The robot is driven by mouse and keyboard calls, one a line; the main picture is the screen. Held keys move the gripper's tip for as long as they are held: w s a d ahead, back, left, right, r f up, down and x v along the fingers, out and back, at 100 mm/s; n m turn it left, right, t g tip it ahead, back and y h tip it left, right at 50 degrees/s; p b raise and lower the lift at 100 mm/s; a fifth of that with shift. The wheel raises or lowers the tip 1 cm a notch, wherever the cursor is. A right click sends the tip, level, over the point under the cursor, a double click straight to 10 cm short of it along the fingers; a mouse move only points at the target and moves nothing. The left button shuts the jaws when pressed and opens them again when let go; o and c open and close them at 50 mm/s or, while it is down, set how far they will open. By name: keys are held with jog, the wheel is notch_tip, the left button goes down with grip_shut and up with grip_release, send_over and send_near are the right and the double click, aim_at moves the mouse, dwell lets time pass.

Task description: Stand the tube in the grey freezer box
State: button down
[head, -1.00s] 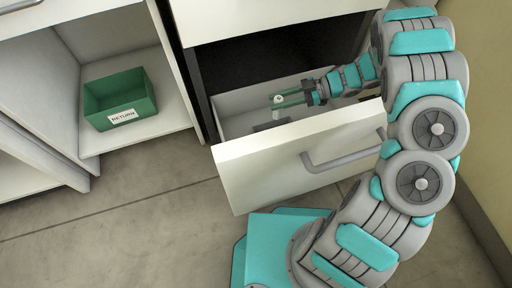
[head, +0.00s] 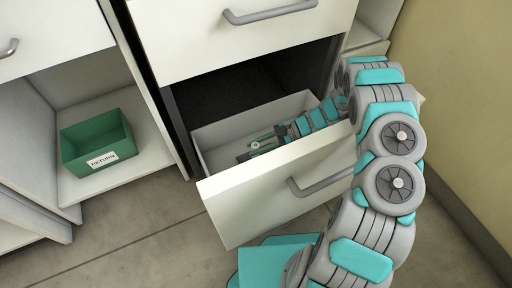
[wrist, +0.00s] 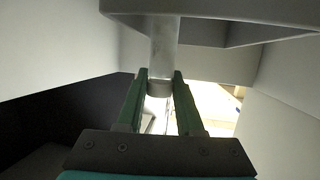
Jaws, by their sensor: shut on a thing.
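My gripper (head: 260,144) reaches into the open drawer and is shut on the tube. The tube's pale round end (head: 255,145) shows between the green fingers in the head view. In the wrist view the tube (wrist: 165,50) is a grey cylinder between the fingertips (wrist: 160,85), extending toward the grey freezer box (wrist: 225,12) at the top. The box shows in the head view only as a small grey patch (head: 243,157) beside the fingers, inside the drawer. The tube's far end is at the box's edge. I cannot tell whether it is inside.
The white drawer (head: 275,195) is pulled out, with its front wall and handle near my arm. A closed drawer (head: 240,40) is above it. A green bin marked RETURN (head: 97,143) stands on the open shelf at the left.

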jog(key=shift+f, duration=0.3)
jog(key=shift+f+b, duration=0.4)
jog(key=shift+f, duration=0.1)
jog(key=shift+f, duration=0.1)
jog(key=c, duration=0.5)
grip_release()
jog(key=shift+c, duration=0.2)
